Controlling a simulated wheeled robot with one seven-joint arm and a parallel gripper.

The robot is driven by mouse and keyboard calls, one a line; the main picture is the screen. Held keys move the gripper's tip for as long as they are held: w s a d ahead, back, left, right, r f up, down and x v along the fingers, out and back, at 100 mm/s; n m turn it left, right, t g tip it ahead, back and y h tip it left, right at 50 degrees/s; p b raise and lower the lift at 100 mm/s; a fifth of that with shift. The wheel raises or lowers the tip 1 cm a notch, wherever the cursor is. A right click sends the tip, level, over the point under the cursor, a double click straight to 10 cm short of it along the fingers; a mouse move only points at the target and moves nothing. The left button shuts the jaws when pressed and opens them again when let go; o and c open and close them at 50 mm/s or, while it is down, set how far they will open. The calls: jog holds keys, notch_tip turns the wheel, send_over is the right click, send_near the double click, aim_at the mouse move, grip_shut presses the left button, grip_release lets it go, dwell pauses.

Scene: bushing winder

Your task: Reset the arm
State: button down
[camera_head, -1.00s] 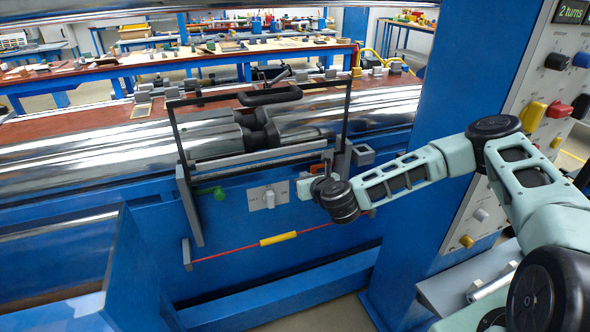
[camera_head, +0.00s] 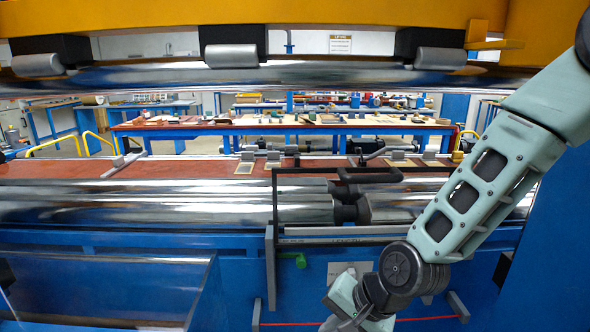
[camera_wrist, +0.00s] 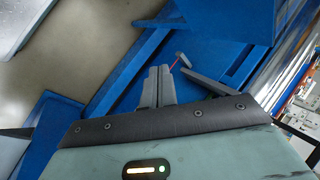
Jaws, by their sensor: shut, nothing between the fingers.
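My gripper (camera_head: 338,318) is at the bottom of the head view, in front of the machine's blue front face, with nothing held. In the wrist view its two grey fingers (camera_wrist: 159,70) lie together, shut and empty. My arm reaches down to it from the upper right. In the head view my wrist partly covers a light switch plate (camera_head: 345,268) and the thin red line (camera_head: 285,324) low on the machine. Whether the gripper touches anything is unclear, but the wrist view shows no contact at the fingertips.
A black bar frame (camera_head: 275,200) stands before the shiny rollers (camera_head: 170,210), with a green knob (camera_head: 298,260) beside its grey lever (camera_head: 270,270). A yellow beam (camera_head: 270,22) with a long roller spans overhead. Open grey floor (camera_wrist: 70,65) shows at left in the wrist view.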

jog(key=s+d+r+n+g+h, duration=0.1)
jog(key=s+d+r+n+h, duration=0.1)
jog(key=s+r+n, duration=0.3)
jog(key=s+d+r+n+g+h, duration=0.1)
jog(key=s+d+r+n+h, duration=0.2)
jog(key=s, duration=1)
notch_tip(320, 180, up, 3)
jog(key=d+n, duration=0.2)
jog(key=n, duration=0.3)
jog(key=shift+s+d+g, duration=0.25)
jog(key=shift+d+g, duration=0.05)
jog(key=shift+g, duration=0.1)
